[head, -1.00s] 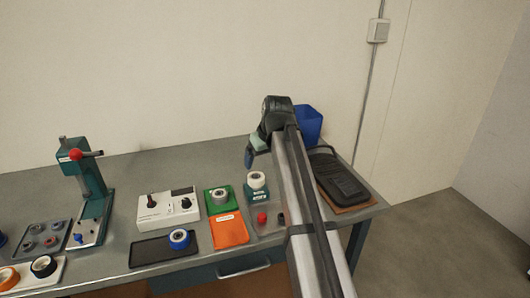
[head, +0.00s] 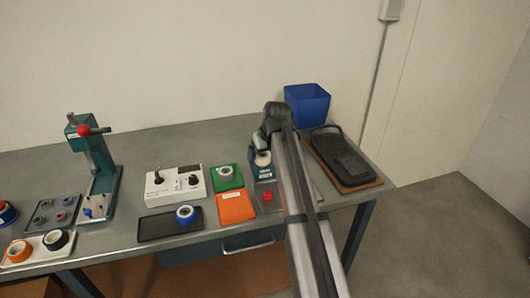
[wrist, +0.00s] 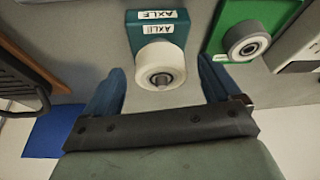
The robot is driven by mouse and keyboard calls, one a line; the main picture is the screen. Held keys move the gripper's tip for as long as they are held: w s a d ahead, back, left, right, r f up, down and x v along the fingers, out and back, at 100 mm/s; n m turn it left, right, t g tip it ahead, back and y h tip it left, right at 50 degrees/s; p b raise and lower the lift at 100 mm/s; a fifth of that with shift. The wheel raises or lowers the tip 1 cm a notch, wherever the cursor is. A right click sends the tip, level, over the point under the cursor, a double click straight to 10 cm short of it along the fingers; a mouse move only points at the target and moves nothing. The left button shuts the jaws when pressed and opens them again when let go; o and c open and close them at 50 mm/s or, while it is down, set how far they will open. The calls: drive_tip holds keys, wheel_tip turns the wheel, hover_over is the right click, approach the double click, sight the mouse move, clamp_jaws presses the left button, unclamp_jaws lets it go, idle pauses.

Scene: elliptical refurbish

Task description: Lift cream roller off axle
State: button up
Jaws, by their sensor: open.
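The cream roller (wrist: 158,62) sits on the teal axle block (wrist: 146,24), which carries AXLE labels, with a dark centre hole or axle end showing. In the head view the cream roller (head: 262,159) is partly hidden by my arm. My gripper (wrist: 160,85) is open in the wrist view. Its two blue fingers stand to the left and right of the cream roller, apart from it. I cannot tell how far the fingertips are from it in depth.
A grey roller (head: 225,173) sits on the green mat (head: 238,182), close by the axle block. An orange mat (head: 236,208), a white tester box (head: 161,187) and a dark tray with a blue roller (head: 185,214) lie left. A blue bin (head: 307,104) stands behind my arm.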

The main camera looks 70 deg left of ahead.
sight(264, 157)
drive_tip(key=shift+c, duration=0.3)
drive_tip(key=c, duration=1.1)
drive_tip(key=shift+r, duration=0.1)
drive_tip(key=shift+r, duration=2.5)
